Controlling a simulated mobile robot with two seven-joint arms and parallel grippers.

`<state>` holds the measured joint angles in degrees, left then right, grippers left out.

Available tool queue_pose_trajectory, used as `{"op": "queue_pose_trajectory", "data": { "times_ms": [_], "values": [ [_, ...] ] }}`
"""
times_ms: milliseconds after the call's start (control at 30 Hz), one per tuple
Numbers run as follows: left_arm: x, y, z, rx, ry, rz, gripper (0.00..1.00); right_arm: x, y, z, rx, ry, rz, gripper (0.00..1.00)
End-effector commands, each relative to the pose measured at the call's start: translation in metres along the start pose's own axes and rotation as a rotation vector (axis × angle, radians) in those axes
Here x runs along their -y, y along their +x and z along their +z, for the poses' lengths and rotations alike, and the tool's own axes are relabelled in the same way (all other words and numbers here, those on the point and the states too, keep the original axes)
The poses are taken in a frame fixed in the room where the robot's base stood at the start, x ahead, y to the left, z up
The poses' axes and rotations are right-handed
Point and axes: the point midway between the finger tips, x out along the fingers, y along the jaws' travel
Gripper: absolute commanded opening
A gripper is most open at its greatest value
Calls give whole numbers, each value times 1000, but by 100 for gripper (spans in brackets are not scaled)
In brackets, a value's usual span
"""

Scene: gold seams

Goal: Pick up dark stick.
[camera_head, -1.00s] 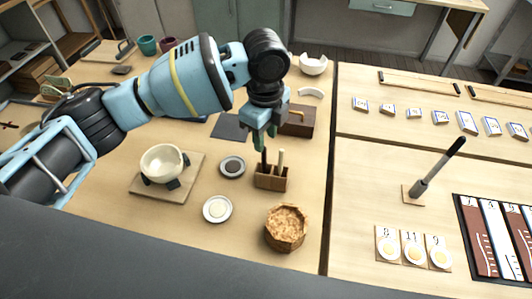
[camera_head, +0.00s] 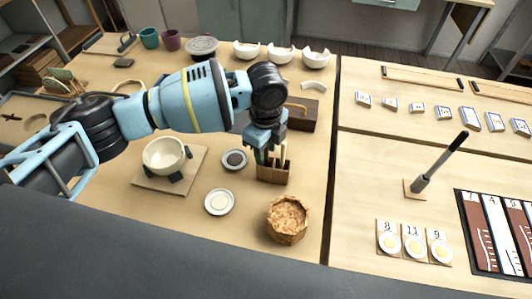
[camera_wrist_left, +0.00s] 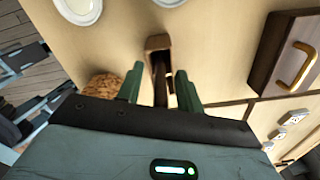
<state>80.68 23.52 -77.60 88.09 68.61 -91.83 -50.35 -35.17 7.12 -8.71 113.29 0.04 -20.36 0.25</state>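A small wooden holder (camera_head: 274,175) stands upright on the left table, with a pale stick (camera_head: 283,153) in its right part. The dark stick (camera_wrist_left: 160,88) shows in the left wrist view, rising from the holder (camera_wrist_left: 157,42) toward the gripper. My left gripper (camera_head: 267,153) is low over the holder, pointing down. In the left wrist view its two green fingers (camera_wrist_left: 159,88) are apart, one on each side of the dark stick. I cannot see either finger touching it. In the head view the gripper mostly hides the dark stick. My right gripper is not in view.
A woven basket (camera_head: 288,220) stands in front of the holder, and two small dishes (camera_head: 234,160) (camera_head: 219,202) lie to its left. A brown box with a gold handle (camera_head: 302,115) is behind it. A white bowl (camera_head: 164,156) sits on a board farther left.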

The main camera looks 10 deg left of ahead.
Motion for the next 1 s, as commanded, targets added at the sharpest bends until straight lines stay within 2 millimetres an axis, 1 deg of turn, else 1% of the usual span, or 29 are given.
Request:
{"op": "queue_pose_trajectory", "data": {
  "times_ms": [167, 267, 400, 467, 733, 833, 933, 1000],
  "values": [
    [0, 0, 0, 0, 1, -1, 36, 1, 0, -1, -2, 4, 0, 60],
    [0, 0, 0, 0, 0, -1, 26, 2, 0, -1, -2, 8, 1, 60],
    [0, 0, 0, 0, 0, -1, 8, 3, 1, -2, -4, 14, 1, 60],
    [0, 0, 0, 0, 0, -1, 0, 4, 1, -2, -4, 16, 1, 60],
    [0, -1, 0, 0, 0, -1, 0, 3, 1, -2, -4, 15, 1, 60],
    [1, -4, 0, 0, 0, -2, 0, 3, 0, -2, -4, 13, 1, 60],
    [1, -14, 0, -1, 0, -4, 0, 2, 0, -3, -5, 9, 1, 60],
    [1, -26, 0, -1, 0, -5, 0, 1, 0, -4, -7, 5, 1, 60]
  ]
}}
